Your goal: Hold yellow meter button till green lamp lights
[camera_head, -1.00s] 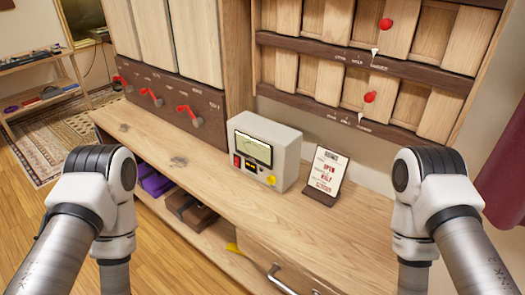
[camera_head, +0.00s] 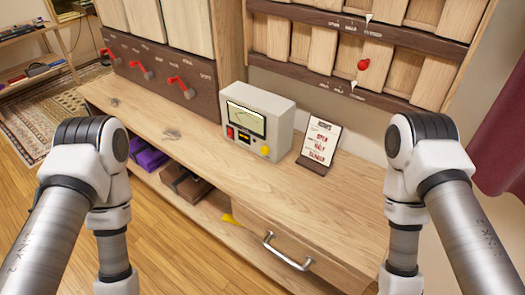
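A pale boxy meter (camera_head: 258,120) stands on the wooden bench. Its front has a dial window (camera_head: 246,118), a red switch (camera_head: 230,132), a small amber display (camera_head: 244,138) and a yellow button (camera_head: 265,151). I cannot make out a lit green lamp on it. Only my arm links show, at the left and right edges of the view. Both grippers are out of view, and nothing is seen touching the meter.
A card on a dark stand (camera_head: 319,145) is right of the meter. The wooden bench top (camera_head: 190,130) is mostly clear. A drawer handle (camera_head: 287,252) juts from the front. Red levers (camera_head: 180,87) line a dark panel behind. Purple cloth (camera_head: 150,158) lies on the lower shelf.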

